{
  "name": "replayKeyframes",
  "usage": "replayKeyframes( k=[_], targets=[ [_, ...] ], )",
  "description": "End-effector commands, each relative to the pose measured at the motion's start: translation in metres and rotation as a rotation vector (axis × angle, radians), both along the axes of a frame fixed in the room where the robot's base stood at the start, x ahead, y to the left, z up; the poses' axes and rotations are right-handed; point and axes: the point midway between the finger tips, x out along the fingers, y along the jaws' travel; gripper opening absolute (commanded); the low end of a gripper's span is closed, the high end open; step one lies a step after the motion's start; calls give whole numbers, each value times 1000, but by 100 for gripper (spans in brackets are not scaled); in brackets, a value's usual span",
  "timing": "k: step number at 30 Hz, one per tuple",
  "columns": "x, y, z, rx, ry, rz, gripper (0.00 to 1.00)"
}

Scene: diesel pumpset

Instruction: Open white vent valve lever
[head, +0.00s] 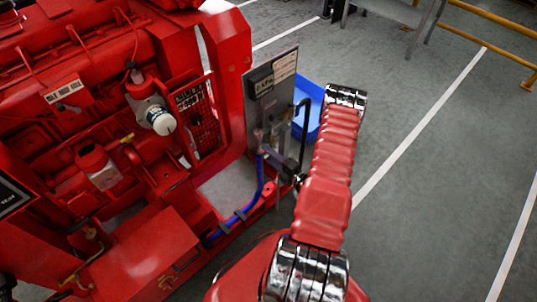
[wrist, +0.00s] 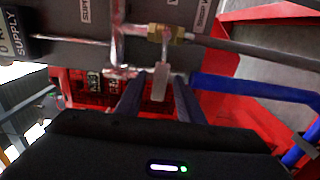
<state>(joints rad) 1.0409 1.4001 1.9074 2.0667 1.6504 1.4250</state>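The pale vent valve lever (wrist: 160,82) hangs down from a brass valve fitting (wrist: 178,32) in the wrist view. My gripper (wrist: 158,88) points at it. Its two dark fingers are apart, one on each side of the lever, with gaps visible, so it is open. I cannot tell the exact depth between the fingertips and the lever. In the head view my gripper (head: 277,155) is at the lower part of the grey panel (head: 275,92), and the lever cannot be made out there.
A blue hose (wrist: 250,90) runs right of my gripper, and a grey pipe (wrist: 265,52) leaves the valve. Red pumpset framework (head: 228,70) stands left of the panel. A blue bin (head: 310,105) is behind it.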

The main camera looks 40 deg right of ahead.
Motion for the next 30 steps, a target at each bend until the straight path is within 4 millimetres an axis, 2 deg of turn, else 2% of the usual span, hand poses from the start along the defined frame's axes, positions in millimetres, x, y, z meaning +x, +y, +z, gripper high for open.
replayKeyframes(
  k=[5,19,30],
  targets=[
    [0,0,0,0,0,0,34],
    [0,0,0,0,1,0,1],
    [0,0,-1,1,2,-1,0]
  ],
)
